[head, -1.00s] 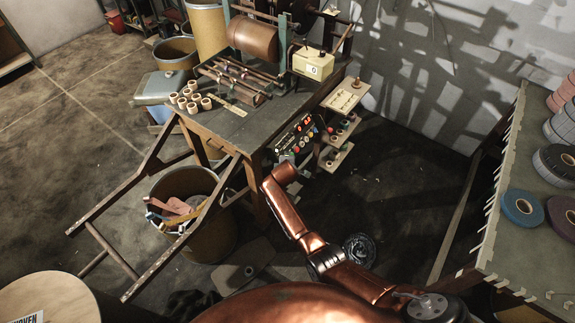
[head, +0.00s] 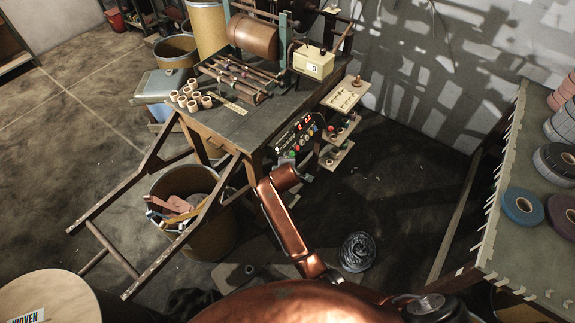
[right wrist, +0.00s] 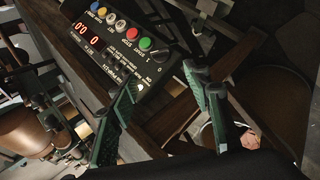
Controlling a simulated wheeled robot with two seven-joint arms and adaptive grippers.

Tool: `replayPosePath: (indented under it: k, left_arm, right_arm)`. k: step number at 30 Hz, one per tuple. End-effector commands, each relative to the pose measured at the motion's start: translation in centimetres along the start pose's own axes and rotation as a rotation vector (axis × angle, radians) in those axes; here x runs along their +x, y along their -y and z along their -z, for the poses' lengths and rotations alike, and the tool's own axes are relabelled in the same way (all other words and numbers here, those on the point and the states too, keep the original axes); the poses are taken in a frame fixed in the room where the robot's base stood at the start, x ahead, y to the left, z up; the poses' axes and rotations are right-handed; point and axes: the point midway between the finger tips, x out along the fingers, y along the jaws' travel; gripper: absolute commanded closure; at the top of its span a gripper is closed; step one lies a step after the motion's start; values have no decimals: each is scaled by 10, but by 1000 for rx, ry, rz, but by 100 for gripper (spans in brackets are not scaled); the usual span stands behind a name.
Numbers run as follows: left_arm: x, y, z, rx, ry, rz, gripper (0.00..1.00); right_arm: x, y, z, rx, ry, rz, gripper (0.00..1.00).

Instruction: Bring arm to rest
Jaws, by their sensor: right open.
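My right arm (head: 290,225) is copper coloured and reaches up from the bottom of the head view toward the winding machine's front. Its gripper is hidden behind the arm in that view. In the right wrist view my right gripper (right wrist: 170,90) shows two green fingers spread apart with nothing between them. The black control panel (right wrist: 115,40) with coloured buttons and red digits lies just beyond the left finger; I cannot tell whether they touch. The panel also shows in the head view (head: 298,134). My left gripper is in neither view.
The winding machine's table (head: 225,125) holds several small rolls (head: 190,99). A bin (head: 205,235) with scraps stands under its wooden frame. A table with tape rolls (head: 522,205) is at right. A round wooden top (head: 45,298) is at lower left.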

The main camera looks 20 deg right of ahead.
Motion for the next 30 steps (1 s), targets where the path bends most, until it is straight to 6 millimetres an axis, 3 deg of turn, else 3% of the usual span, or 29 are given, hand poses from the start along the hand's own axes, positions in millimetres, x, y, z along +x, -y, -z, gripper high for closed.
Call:
replayPosePath:
  k: [11, 15, 17, 20, 24, 30]
  left_arm:
    - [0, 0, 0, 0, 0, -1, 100]
    - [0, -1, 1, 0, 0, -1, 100]
    - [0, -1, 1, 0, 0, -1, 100]
    - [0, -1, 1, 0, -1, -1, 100]
    - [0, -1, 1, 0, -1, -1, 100]
    - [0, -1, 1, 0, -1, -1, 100]
  right_arm:
    - [1, 1, 0, 0, 0, 0, 55]
    - [16, 24, -6, 17, -1, 26, 55]
    - [30, 48, -11, 38, -3, 52, 55]
    - [59, 106, -24, 90, -8, 110, 55]
    - [93, 200, -49, 191, -9, 199, 55]
    - [116, 338, -94, 348, 15, 323, 55]
